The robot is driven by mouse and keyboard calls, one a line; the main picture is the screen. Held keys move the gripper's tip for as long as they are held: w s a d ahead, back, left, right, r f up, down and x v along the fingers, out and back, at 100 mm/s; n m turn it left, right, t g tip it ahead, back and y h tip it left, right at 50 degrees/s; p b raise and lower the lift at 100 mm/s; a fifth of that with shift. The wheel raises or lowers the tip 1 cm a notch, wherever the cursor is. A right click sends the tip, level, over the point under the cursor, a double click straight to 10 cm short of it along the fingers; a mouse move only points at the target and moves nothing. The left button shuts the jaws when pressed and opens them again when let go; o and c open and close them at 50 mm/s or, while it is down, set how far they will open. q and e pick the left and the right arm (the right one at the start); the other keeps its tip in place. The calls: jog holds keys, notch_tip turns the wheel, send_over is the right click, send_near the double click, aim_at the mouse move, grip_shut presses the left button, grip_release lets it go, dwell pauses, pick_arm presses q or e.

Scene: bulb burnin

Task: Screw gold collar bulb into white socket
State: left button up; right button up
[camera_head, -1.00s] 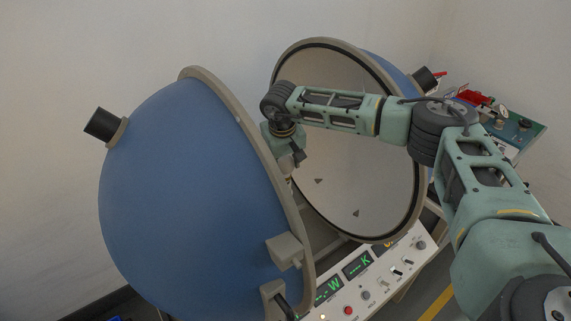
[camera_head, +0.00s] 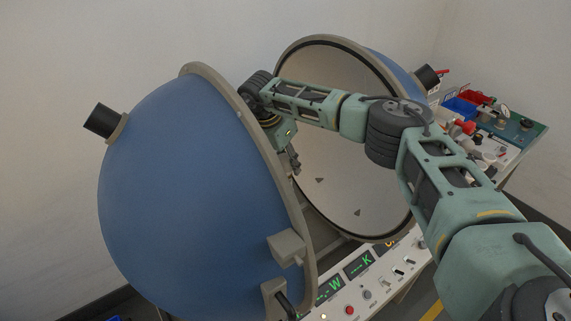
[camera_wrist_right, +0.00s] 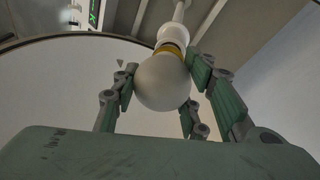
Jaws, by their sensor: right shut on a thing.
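The bulb (camera_wrist_right: 162,84) is a round, frosted white globe with a gold collar (camera_wrist_right: 172,50). In the right wrist view, the collar meets the white socket (camera_wrist_right: 174,33), which hangs on a white stem. How far the collar sits in the socket cannot be told. My right gripper (camera_wrist_right: 170,88) is shut on the bulb, with its green pads around the globe. In the head view, my right gripper (camera_head: 293,163) is between the two halves of the open sphere. The bulb and socket are hidden there by the near half. My left gripper is not in view.
The blue near half (camera_head: 185,190) and the pale-lined far half (camera_head: 350,165) flank my right arm closely. A control panel (camera_head: 365,285) with green displays lies below. A side table at right holds a blue bin (camera_head: 459,108), a red bin and small parts.

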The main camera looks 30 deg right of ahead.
jog(key=m+g, duration=0.1)
jog(key=m, duration=0.4)
jog(key=shift+d+m+b, duration=0.1)
jog(key=shift+m+b, duration=0.2)
jog(key=shift+b, duration=0.1)
jog(key=m+g+y+b, duration=0.1)
jog(key=m, duration=0.2)
jog(key=shift+f, duration=0.1)
jog(key=shift+m+b, duration=0.5)
jog(key=shift+m, duration=0.6)
jog(key=shift+m+g+y, duration=0.3)
jog(key=shift+m, duration=0.1)
jog(key=o, duration=1)
jog(key=shift+s+d, duration=0.1)
